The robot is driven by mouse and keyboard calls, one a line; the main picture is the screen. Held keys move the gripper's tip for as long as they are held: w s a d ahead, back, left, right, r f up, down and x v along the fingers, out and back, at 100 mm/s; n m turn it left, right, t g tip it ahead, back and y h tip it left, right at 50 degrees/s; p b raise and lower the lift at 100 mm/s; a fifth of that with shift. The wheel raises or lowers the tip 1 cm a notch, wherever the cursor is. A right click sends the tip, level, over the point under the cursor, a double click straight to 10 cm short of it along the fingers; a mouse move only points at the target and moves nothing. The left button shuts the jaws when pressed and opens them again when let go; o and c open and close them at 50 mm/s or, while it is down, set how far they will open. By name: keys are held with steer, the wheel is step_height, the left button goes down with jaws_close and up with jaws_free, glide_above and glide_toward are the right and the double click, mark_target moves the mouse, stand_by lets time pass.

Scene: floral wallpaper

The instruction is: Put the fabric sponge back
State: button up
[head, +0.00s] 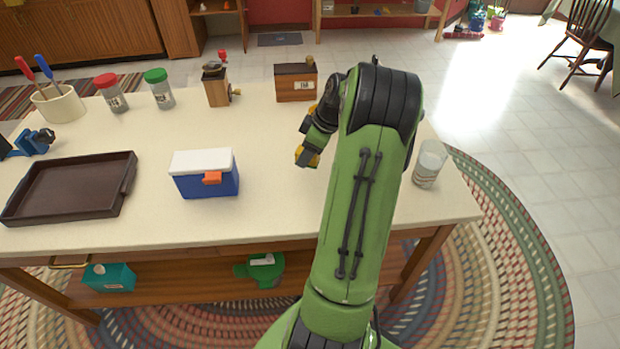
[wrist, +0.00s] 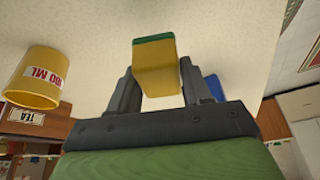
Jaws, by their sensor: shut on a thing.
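My gripper (wrist: 155,85) is shut on the fabric sponge (wrist: 157,72), a yellow block with a green face, seen between the two dark fingers in the wrist view. In the head view my gripper (head: 309,148) is above the middle right of the cream tabletop, left of my green forearm. A little of the yellow sponge (head: 301,156) shows at its tip, and the rest is hidden by the gripper. I cannot tell a marked resting place for the sponge.
The table (head: 270,140) holds a dark tray (head: 70,187), a blue cooler (head: 206,174), a glass (head: 429,164), a grinder (head: 216,85), a wooden box (head: 296,82) and two jars. A yellow cup (wrist: 34,78) shows in the wrist view. The tabletop right of the cooler is clear.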

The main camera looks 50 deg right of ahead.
mark_target(308, 178)
step_height(308, 178, down, 6)
steer(key=shift+f+b, duration=0.1)
steer(key=shift+b, duration=0.8)
steer(key=shift+f, duration=0.25)
steer(key=o, duration=0.9)
steer(key=shift+r, duration=0.1)
steer(key=shift+o, duration=0.2)
